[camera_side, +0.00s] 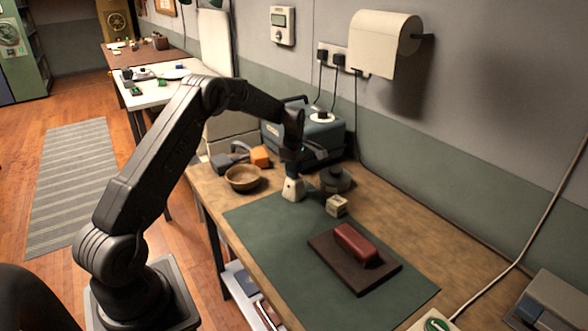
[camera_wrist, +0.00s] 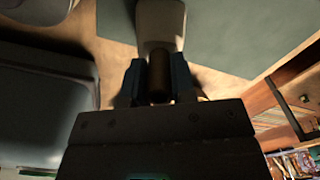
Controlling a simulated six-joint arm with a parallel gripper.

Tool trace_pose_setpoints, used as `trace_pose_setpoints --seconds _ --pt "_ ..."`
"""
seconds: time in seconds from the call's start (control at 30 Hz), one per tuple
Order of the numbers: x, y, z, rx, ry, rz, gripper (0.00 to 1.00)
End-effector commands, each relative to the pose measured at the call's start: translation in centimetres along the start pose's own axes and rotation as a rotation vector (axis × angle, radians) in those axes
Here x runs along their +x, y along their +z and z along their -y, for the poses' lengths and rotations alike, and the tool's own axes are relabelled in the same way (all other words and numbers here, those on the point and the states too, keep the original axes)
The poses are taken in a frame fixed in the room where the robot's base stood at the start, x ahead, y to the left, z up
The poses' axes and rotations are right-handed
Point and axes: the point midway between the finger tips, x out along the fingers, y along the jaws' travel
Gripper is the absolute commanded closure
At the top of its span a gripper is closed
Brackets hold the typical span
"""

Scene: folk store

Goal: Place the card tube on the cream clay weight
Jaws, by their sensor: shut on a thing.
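The card tube (camera_wrist: 159,77) shows as a short dark brown cylinder between my fingers in the wrist view. My gripper (camera_wrist: 159,82) is shut on it. The cream clay weight (camera_side: 293,189) stands upright near the far end of the green mat in the side view. It also shows just beyond the tube in the wrist view (camera_wrist: 160,20). In the side view my gripper (camera_side: 298,165) is right above the weight's top. The tube is mostly hidden there, and I cannot tell whether it touches the weight.
A wooden bowl (camera_side: 242,178) and an orange block (camera_side: 260,156) stand left. A dark round object (camera_side: 336,180) and small cream cube (camera_side: 337,206) stand close on the right. A blue-grey machine (camera_side: 335,139) is behind. A red block (camera_side: 355,243) lies on a brown board (camera_side: 330,263). The mat's (camera_side: 270,235) near-left part is clear.

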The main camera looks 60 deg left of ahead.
Motion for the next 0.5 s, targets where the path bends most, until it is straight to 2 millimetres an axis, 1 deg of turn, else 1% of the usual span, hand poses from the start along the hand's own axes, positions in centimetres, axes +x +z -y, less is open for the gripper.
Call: trace_pose_setpoints --seconds 0.03,0.07,0.2,0.3,0.5 --pt "0.22 0.0 0.02 0.0 -0.001 0.0 0.98" --pt "0.2 0.0 0.01 0.0 -0.001 0.0 0.74" --pt "0.18 -0.01 0.02 0.0 -0.001 0.0 0.61" --pt "0.17 -0.01 0.02 0.0 -0.001 0.0 0.51" --pt "0.15 0.0 0.01 0.0 0.0 0.0 0.5"
